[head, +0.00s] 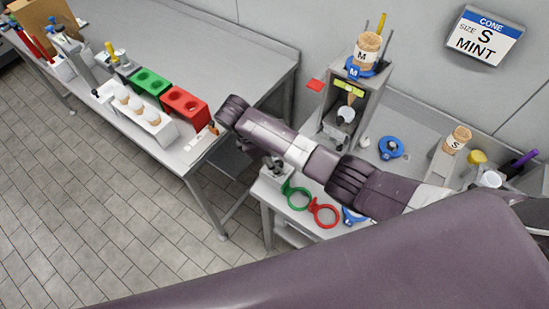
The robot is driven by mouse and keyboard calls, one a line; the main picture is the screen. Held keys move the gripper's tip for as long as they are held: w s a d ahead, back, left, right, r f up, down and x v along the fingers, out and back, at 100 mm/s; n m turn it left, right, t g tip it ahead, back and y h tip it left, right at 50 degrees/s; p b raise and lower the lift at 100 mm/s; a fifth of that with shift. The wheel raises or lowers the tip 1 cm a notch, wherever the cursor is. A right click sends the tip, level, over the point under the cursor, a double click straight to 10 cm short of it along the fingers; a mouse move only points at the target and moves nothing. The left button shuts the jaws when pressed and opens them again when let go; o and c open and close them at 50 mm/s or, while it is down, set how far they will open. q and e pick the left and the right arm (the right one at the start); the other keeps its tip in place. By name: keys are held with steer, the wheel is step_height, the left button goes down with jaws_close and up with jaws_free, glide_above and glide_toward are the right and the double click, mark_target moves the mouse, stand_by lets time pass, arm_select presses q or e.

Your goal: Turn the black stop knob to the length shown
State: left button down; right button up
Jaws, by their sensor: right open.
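The sign (484,37) on the wall at the upper right reads "CONE SIZE S MINT". I cannot single out the black stop knob with certainty; small dark parts show low on the grey upright stand (373,97), which carries a yellow-green label. My right arm crosses the middle from the lower right and hides part of the near bench. My right gripper (274,169) shows small below the arm, over the near bench's left end, open. It is partly hidden and I see nothing held in it. My left gripper is not in view.

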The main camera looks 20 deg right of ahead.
steer(key=v, duration=1.2)
stand_by(0.6)
